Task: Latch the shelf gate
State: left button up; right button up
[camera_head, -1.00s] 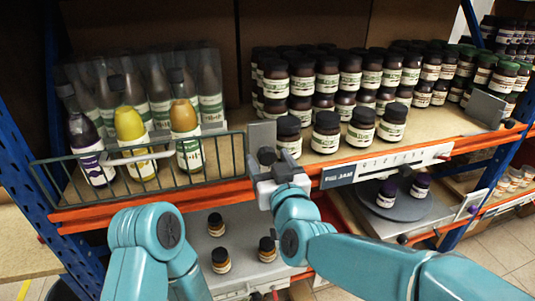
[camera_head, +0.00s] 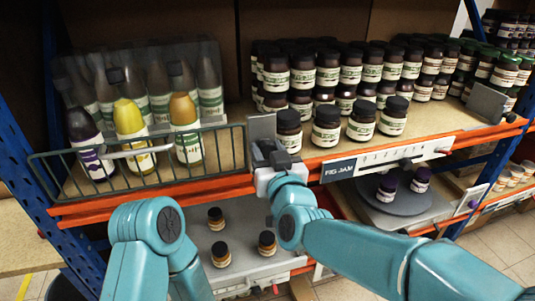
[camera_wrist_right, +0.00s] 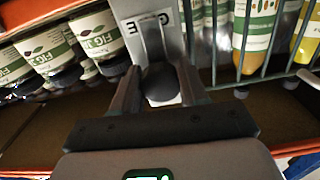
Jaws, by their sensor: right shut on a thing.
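The shelf gate (camera_head: 128,178), a dark green wire rack, stands across the shelf front before the bottles. Its right end is beside a grey latch plate (camera_head: 262,127). My right gripper (camera_head: 268,160) is at this plate, by the gate's right end. In the right wrist view, my right gripper (camera_wrist_right: 160,88) is shut on a dark round knob (camera_wrist_right: 160,80) in front of the plate, which carries a partly hidden label. The gate bars (camera_wrist_right: 222,45) show just right of it. Whether the latch is engaged is hidden.
Bottles (camera_head: 131,138) stand behind the gate. Several dark-lidded jars (camera_head: 327,127) stand close right of the plate, behind a price rail (camera_head: 390,157). Small jars (camera_head: 221,255) sit on the grey tray below. A round turntable (camera_head: 395,198) is lower right.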

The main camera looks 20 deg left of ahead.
jog(key=m+b, duration=0.4)
jog(key=b, duration=0.1)
jog(key=shift+f+m, duration=0.25)
jog(key=shift+m, duration=0.15)
jog(key=m+b, duration=0.2)
jog(key=shift+s+a+m, duration=0.1)
jog(key=shift+m, duration=0.3)
jog(key=m+b, duration=0.3)
jog(key=m, duration=0.2)
jog(key=shift+r, duration=0.15)
jog(key=shift+r+m+b, duration=0.15)
jog(key=shift+m+b, duration=0.85)
jog(key=shift+m, duration=1.3)
jog(key=o, duration=1)
jog(key=shift+r, duration=0.1)
